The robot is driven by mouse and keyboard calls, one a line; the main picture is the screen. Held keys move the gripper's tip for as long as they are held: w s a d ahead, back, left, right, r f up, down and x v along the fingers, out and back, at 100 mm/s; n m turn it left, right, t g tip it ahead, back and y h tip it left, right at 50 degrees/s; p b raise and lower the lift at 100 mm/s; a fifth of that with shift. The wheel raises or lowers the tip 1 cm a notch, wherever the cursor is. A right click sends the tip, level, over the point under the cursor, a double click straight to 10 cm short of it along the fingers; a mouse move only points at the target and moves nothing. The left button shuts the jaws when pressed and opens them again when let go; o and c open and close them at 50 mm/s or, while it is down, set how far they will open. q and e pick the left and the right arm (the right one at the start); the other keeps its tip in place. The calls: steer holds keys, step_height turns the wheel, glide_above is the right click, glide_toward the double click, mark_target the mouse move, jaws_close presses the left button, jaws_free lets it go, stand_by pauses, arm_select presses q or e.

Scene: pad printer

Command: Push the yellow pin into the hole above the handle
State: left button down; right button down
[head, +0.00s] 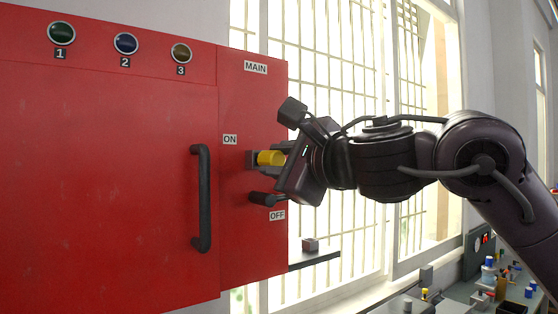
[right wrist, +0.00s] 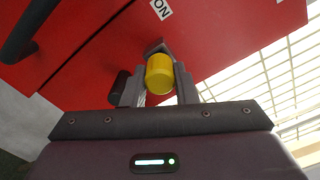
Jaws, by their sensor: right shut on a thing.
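The yellow pin (head: 270,158) is held level in front of the red cabinet, between the ON and OFF labels. It also shows in the right wrist view (right wrist: 160,74), between the two grey fingers. My right gripper (head: 284,155) is shut on the pin; it shows in the right wrist view too (right wrist: 160,88). The pin's far end meets or nearly meets a grey block (head: 251,160) on the panel; the hole itself is hidden, and I cannot tell how deep the pin is. The black switch handle (head: 264,199) points out just below, beside OFF. My left gripper is not in view.
A long black door handle (head: 203,198) stands on the red cabinet (head: 110,180) left of the pin. A small shelf (head: 314,259) with a reddish block (head: 310,244) juts out below right. A cluttered bench (head: 500,285) is at lower right.

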mark_target(279, 160)
steer(key=shift+w+a, duration=0.25)
steer(key=shift+w, duration=0.1)
steer(key=shift+r, duration=0.15)
steer(key=c, duration=1.5)
jaws_free()
steer(key=o, duration=0.4)
steer(key=shift+w+a+f, duration=0.2)
steer(key=shift+w+a, duration=0.1)
steer(key=shift+w, duration=0.05)
steer(key=shift+o, duration=0.2)
steer(key=shift+s+d, duration=0.2)
steer(key=shift+s+d, duration=0.1)
steer(key=shift+s, duration=0.05)
steer(key=shift+s+d+b, duration=0.25)
steer(key=shift+s+b, duration=0.1)
steer(key=shift+b+v, duration=0.65)
steer(key=shift+v, duration=1.7)
